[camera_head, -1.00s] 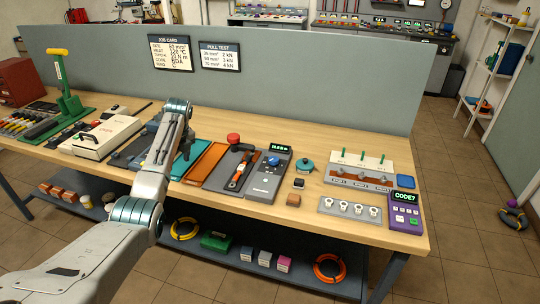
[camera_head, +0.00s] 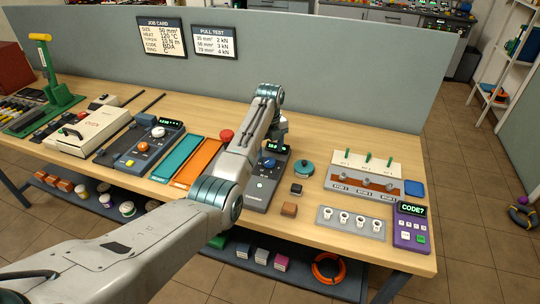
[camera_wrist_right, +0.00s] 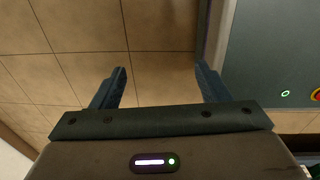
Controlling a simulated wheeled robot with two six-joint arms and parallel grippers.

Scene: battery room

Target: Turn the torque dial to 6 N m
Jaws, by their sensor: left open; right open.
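The torque unit (camera_head: 259,192) is a grey box on the bench with a small lit display at its back end, too small to read surely. Its blue dial (camera_head: 269,163) sits just in front of the display, beside my left forearm. My left gripper (camera_head: 280,127) is above the back end of the unit, apart from the dial; it is open, with its fingers small and partly hidden by my wrist. My right gripper (camera_wrist_right: 160,72) is open and empty in the right wrist view, over the tiled floor.
A red knob (camera_head: 226,135) shows left of my arm. A teal round item (camera_head: 303,169), a dark block (camera_head: 296,189) and a brown block (camera_head: 289,209) lie right of the unit. A purple keypad (camera_head: 411,228) stands farther right. The grey panel (camera_head: 330,75) closes the bench's back.

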